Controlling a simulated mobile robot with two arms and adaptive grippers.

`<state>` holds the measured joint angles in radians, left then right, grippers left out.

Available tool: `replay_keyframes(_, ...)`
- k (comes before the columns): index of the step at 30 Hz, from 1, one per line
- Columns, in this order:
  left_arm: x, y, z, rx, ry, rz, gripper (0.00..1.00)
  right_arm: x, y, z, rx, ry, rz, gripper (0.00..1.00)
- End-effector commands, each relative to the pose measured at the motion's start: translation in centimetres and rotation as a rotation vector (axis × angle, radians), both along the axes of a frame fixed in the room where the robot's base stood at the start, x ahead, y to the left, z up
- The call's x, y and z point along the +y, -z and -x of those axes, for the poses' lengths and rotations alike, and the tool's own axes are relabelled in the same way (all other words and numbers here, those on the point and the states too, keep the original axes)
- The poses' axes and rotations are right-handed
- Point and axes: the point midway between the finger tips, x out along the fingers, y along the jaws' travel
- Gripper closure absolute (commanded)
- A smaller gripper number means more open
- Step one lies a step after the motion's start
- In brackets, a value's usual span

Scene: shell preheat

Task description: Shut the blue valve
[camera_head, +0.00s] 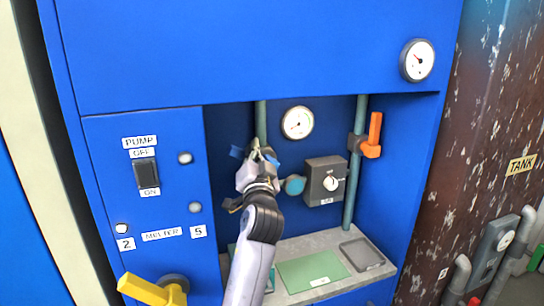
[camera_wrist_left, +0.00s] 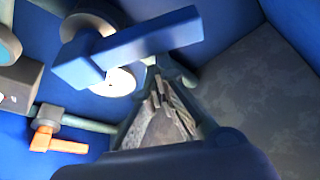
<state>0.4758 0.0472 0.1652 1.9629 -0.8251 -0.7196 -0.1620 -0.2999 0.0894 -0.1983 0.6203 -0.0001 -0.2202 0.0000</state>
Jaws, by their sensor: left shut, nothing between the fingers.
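The blue valve's lever handle (camera_wrist_left: 145,43) fills the upper part of the left wrist view, lying nearly crosswise and slightly tilted there. In the head view my left gripper (camera_head: 258,154) hides most of this valve; only small bits of blue show around the fingers, on the left green pipe (camera_head: 260,112). My left gripper (camera_wrist_left: 160,88) is shut and empty, its fingertips close to the handle's lower edge. I cannot tell whether they touch it. My right gripper is not in view.
An orange valve handle (camera_head: 374,135) stands upright on the right green pipe (camera_head: 350,190). A grey switch box (camera_head: 325,181) and a round gauge (camera_head: 297,122) are on the recess back wall. A yellow handle (camera_head: 144,290) sticks out at lower left. A shelf (camera_head: 290,243) lies below.

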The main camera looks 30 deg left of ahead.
Motion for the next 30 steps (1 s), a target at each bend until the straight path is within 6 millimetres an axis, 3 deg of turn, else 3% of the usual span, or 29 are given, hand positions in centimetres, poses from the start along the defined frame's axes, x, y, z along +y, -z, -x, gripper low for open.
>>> replay_keyframes(15, 1.2, 1.3, 0.9, 0.005, -0.002, -0.001, 1.00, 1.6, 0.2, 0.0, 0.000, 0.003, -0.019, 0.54)
replay_keyframes(30, 1.2, 1.3, 0.9, 0.004, -0.001, -0.001, 1.00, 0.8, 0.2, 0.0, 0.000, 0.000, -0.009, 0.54)
